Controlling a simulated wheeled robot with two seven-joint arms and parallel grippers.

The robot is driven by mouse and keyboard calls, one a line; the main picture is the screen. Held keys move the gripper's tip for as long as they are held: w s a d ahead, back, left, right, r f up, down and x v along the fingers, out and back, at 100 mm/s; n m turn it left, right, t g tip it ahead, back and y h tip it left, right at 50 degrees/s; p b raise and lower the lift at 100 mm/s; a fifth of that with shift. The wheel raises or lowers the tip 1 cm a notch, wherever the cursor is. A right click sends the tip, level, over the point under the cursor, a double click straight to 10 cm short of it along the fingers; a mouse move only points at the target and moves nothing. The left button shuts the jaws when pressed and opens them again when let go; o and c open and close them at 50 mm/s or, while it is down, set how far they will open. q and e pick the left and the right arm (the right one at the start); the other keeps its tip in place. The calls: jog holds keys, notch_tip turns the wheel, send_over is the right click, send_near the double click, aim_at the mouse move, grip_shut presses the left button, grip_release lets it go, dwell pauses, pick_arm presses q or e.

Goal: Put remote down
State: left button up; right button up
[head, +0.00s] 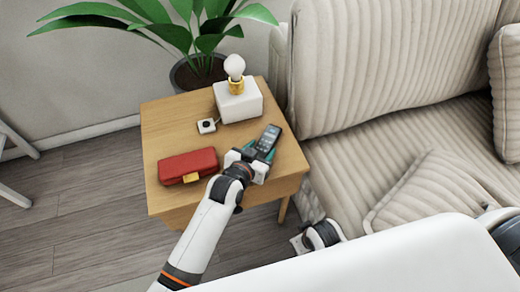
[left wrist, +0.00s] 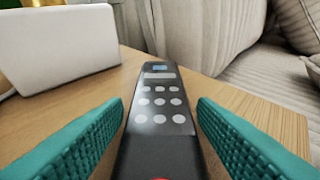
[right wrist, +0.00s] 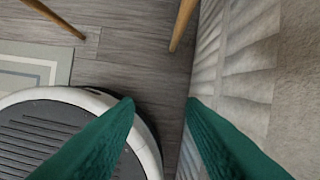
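The dark remote (head: 269,138) with grey buttons appears to lie on the wooden side table (head: 150,120), near its right edge. My left gripper (head: 259,157) is at the remote's near end. In the left wrist view the remote (left wrist: 160,105) runs between the two teal fingers, with a gap on each side, so the gripper (left wrist: 161,110) is open around it. My right gripper (right wrist: 160,102) is open and empty, low beside the sofa, over the floor.
A potted plant (head: 195,72) stands behind. A beige sofa (head: 400,130) is on the right.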

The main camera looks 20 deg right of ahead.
pick_arm(q)
jog(key=shift+o, duration=1)
jog(key=shift+r, duration=0.2)
jog(key=p+v, duration=0.3)
jog(key=v, duration=0.9)
pick_arm(e)
jog(key=s+f, duration=0.4)
jog(key=f, duration=0.5)
jog(key=shift+s+d+f+g, duration=0.2)
jog(key=shift+s+d+g, duration=0.1)
jog(key=shift+s+g, duration=0.1)
jog(key=shift+w, duration=0.1)
